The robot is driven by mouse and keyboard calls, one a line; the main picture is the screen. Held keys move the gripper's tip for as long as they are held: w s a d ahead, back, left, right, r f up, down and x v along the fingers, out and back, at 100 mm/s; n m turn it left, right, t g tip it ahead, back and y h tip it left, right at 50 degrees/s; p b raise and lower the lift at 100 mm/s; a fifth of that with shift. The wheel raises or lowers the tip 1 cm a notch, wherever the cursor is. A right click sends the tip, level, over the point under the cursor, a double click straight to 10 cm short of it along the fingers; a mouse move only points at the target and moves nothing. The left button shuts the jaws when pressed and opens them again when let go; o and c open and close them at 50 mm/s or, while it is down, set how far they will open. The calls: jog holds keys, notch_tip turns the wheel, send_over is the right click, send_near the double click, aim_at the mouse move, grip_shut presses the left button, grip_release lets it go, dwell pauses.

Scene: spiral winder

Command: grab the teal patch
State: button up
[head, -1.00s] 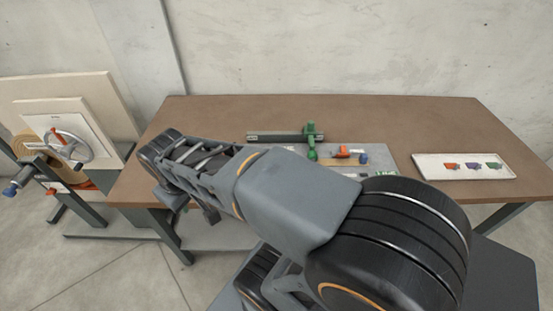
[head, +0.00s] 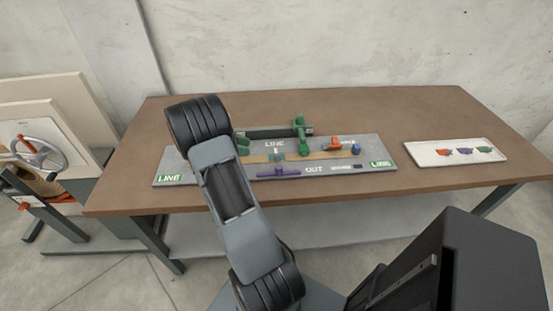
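A white tray (head: 423,157) on the right of the table holds three small flat patches in a row: an orange one (head: 443,152), a purple one (head: 464,150) and a green to teal one (head: 484,150) at the right end. This last one is the closest to a teal patch there; its exact shade is hard to tell. A small teal spot (head: 277,157) also shows on the grey board, too small to make out. My arm rises in front of the board's left part, and my gripper does not show.
The grey board (head: 220,176) with printed labels lies mid-table and carries a green clamp-like part (head: 302,138), an orange piece (head: 333,143), a blue knob (head: 355,149) and a purple bar (head: 272,171). Bare brown tabletop (head: 400,115) surrounds the tray. A handwheel machine (head: 35,153) stands at left.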

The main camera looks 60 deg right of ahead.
jog(key=x, duration=1.2)
jog(key=shift+s+f+p, duration=0.1)
jog(key=shift+s+p, duration=0.1)
jog(key=shift+p, duration=0.1)
jog(key=shift+c, duration=0.2)
grip_shut()
